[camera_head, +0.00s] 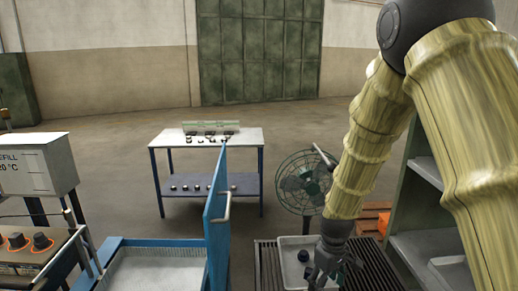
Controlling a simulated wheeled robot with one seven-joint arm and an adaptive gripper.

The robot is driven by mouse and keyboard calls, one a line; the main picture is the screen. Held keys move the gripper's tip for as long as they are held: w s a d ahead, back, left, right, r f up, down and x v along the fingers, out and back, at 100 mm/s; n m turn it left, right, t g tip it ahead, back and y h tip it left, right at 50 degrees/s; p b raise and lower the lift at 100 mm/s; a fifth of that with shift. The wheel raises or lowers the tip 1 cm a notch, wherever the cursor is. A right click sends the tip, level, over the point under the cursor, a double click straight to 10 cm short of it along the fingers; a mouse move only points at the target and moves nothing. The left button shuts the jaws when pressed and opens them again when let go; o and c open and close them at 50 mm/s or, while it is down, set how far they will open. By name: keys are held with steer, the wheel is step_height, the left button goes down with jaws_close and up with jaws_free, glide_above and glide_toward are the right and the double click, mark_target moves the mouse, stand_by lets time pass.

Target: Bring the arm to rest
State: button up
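My arm comes down from the top right in a yellow-green, bamboo-patterned sleeve. My gripper (324,276) hangs at its lower end, pointing down, low in the picture right of centre. It is over or in a pale grey tray (288,269) on a dark slatted grate (266,258). A small dark round thing (303,256) shows in the tray just left of the gripper. The fingers are small and dark and partly blend with what is behind them. I cannot tell whether they are open or hold anything.
A blue upright panel with a handle (216,215) stands left of the grate, beside a blue-framed basin (118,242). A green fan (303,183) stands behind the grate, and grey-green shelving (416,243) is at right. A control box (35,255) is at left. A worktable (205,140) stands farther back.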

steer(key=s+d+f+m+b, duration=0.1)
steer(key=s+f+m+b, duration=0.1)
steer(key=s+f, duration=0.65)
steer(key=s+d+f+m+b, duration=0.15)
steer(key=s+f, duration=0.25)
steer(key=f, duration=0.9)
steer(key=s+f+m+b, duration=0.1)
steer(key=s+f+b, duration=0.1)
steer(key=s+f, duration=0.6)
steer(key=s+f+m+b, duration=0.2)
steer(key=s+f, duration=0.6)
steer(key=s, duration=0.6)
steer(key=shift+s+d+f+b, duration=0.15)
steer(key=shift+s+d+b, duration=0.2)
steer(key=shift+b, duration=0.5)
steer(key=shift+m, duration=0.25)
